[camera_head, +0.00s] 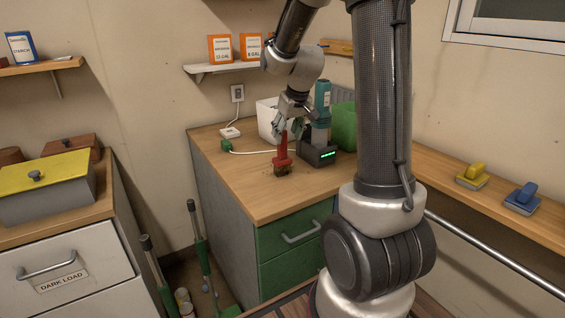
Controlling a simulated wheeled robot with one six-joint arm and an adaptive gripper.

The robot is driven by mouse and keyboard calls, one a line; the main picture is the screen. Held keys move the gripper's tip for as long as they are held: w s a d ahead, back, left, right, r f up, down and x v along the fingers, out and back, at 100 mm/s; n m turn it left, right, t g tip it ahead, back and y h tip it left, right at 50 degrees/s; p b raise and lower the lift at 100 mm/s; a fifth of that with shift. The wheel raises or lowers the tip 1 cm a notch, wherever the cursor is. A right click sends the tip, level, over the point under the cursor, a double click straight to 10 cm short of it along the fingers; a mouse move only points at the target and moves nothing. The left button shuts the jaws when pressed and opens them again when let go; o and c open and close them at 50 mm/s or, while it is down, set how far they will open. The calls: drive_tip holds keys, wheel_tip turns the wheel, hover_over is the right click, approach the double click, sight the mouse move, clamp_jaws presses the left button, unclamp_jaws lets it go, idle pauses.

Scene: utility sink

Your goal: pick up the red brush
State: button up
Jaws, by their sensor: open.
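The red brush (282,160) stands upright on the wooden top of the green-drawer cabinet, with dark bristles at its base and its handle upward. My gripper (281,131) is open above it, fingers pointing down, at the upper end of the brush handle. From this view I cannot tell whether the fingers touch the handle or whether it lies between them.
Close right of the brush stands a teal bottle-shaped device (322,99) in a dark dock (318,155) with green lights. A white bin (267,122) and a green container (343,127) stand behind. A white cable (252,152) runs left of the brush. The counter's front is clear.

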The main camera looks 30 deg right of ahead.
sight(282, 146)
drive_tip(key=x, duration=0.7)
drive_tip(key=shift+w+a, duration=0.1)
drive_tip(key=shift+w, duration=0.15)
drive_tip(key=shift+c, duration=0.2)
clamp_jaws()
